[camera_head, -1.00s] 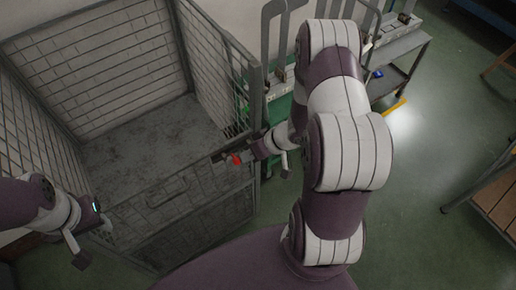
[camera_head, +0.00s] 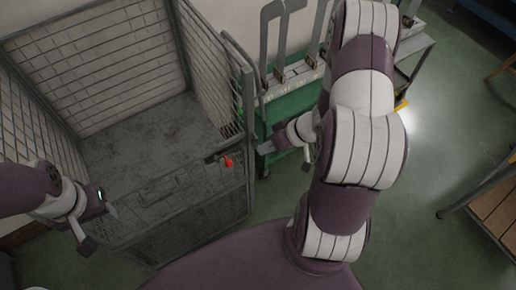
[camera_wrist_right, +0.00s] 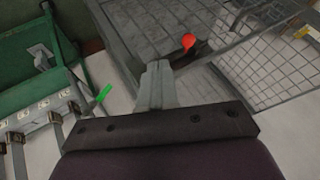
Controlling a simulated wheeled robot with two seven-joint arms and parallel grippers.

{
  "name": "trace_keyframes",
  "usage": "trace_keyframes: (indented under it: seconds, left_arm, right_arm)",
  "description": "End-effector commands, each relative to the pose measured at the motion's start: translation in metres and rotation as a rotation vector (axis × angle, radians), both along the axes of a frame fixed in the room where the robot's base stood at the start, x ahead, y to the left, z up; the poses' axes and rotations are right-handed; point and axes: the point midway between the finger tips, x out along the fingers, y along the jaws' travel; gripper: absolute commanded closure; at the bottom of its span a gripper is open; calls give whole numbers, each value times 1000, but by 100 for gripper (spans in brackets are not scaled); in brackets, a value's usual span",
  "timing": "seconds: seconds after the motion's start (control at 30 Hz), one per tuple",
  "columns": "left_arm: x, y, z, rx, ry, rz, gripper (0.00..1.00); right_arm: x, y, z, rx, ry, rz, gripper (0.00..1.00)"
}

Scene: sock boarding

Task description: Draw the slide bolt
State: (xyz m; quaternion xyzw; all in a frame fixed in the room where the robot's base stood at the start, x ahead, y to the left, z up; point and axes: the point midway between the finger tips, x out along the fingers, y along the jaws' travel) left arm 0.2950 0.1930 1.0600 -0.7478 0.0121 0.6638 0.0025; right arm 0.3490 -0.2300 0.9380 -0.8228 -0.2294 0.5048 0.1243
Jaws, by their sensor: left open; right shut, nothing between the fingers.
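The slide bolt has a red knob (camera_head: 228,162) and a dark bar, at the top right corner of the cage's front panel (camera_head: 165,200). The red knob also shows in the right wrist view (camera_wrist_right: 188,41), just beyond my fingertips. My right gripper (camera_head: 266,148) is shut and empty, to the right of the knob and apart from it in the head view. Its closed fingers show in the right wrist view (camera_wrist_right: 157,72). My left gripper (camera_head: 98,226) is open and empty near the cage's front left corner. How far the bolt sits in its catch is too small to tell.
The wire mesh cage (camera_head: 215,80) has an empty grey floor and a corner post beside the bolt. A green stand (camera_head: 285,112) with grey upright forms is behind my right gripper. A small green piece (camera_wrist_right: 104,93) shows near it.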

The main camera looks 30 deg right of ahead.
Motion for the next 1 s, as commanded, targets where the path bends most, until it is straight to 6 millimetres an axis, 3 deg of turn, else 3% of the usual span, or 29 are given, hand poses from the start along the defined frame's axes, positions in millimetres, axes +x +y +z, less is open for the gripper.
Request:
trace_keyframes:
  seconds: [0.23,0.87,0.97,1.0]
  left_arm:
    - [0,0,7,0,0,-1,57]
    - [0,0,7,0,0,0,57]
    - [0,0,7,0,0,0,57]
    - [0,0,7,0,0,0,57]
  right_arm:
    - [-10,-13,20,-1,1,-2,100]
    - [-11,-16,18,-32,-12,29,100]
    - [-17,-52,1,-234,28,-28,100]
    - [-21,-74,1,-340,71,-89,100]
